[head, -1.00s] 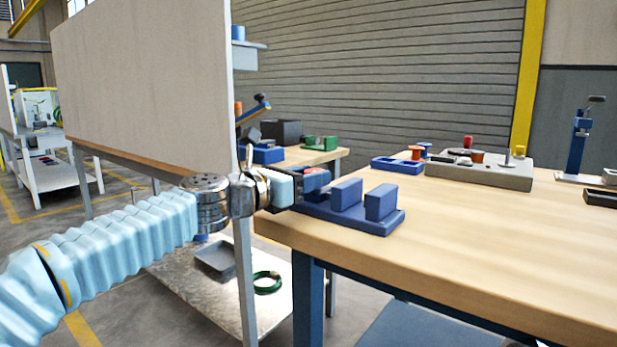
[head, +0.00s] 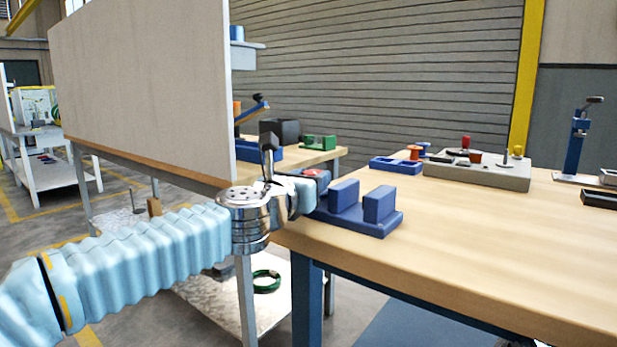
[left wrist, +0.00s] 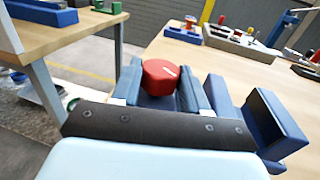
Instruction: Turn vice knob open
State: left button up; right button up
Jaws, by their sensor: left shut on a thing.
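The blue vice (head: 362,212) sits at the near left corner of the wooden table, its two upright jaws standing apart. Its red knob (left wrist: 160,76), with a white mark on top, is on the left side of the vice. My left gripper (head: 311,180) is shut on the red knob. In the left wrist view my two fingers (left wrist: 161,88) stand on either side of the knob. In the head view the knob is mostly hidden by the gripper. My right gripper is not in view.
A grey tray (head: 500,180) with several small parts and a blue tray (head: 396,166) stand farther back on the wooden table (head: 470,250). A large upright panel (head: 140,90) stands at left behind my arm. The table's front right is clear.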

pick_arm(q)
jog(key=shift+d+n+t+y, duration=0.1)
jog(key=shift+n+t+y, duration=0.4)
jog(key=shift+n+y, duration=0.5)
jog(key=shift+y, duration=0.4)
